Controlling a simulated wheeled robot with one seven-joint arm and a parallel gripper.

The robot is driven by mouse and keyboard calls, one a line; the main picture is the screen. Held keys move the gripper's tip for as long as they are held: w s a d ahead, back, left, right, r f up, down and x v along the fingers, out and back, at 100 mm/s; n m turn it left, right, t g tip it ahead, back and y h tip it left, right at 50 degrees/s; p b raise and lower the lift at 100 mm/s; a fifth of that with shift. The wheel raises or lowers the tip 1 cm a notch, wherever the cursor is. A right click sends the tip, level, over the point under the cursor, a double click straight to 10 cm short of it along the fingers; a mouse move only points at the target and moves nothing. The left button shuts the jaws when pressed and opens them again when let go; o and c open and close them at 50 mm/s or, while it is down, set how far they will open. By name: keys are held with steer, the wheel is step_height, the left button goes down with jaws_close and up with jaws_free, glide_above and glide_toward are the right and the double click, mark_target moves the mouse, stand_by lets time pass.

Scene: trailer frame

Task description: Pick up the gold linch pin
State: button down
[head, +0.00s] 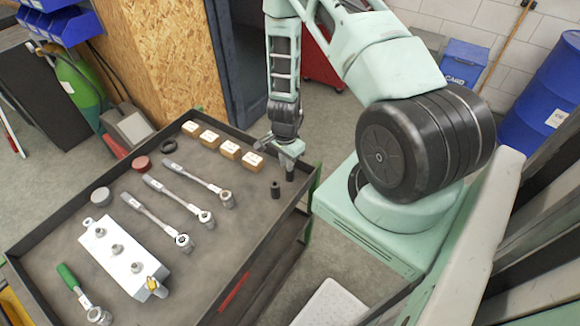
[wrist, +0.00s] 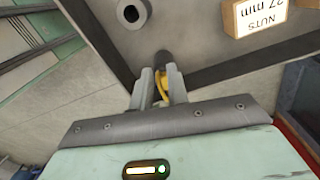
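My gripper (wrist: 160,78) is over the far right corner of the dark tray, and its fingers stand close together. A gold, curved piece shows between them in the wrist view; it looks like the gold linch pin (wrist: 163,85), mostly hidden by the fingers. A dark round post or socket (wrist: 163,57) is right at the fingertips; whether it touches them I cannot tell. In the head view my gripper (head: 289,152) points down there, and the pin cannot be made out.
The tray (head: 225,262) has raised rims. A black socket (head: 276,189) stands near my gripper, with wooden labelled blocks (head: 252,160) behind. Ratchet wrenches (head: 180,205) and a white block (head: 125,262) with a brass-coloured part (head: 152,285) lie to the left.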

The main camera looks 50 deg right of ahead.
steer(key=shift+r, duration=0.15)
step_height(320, 180, up, 10)
steer(key=b, duration=0.1)
steer(key=shift+b, duration=0.4)
stand_by(0.5)
steer(key=shift+a, duration=0.1)
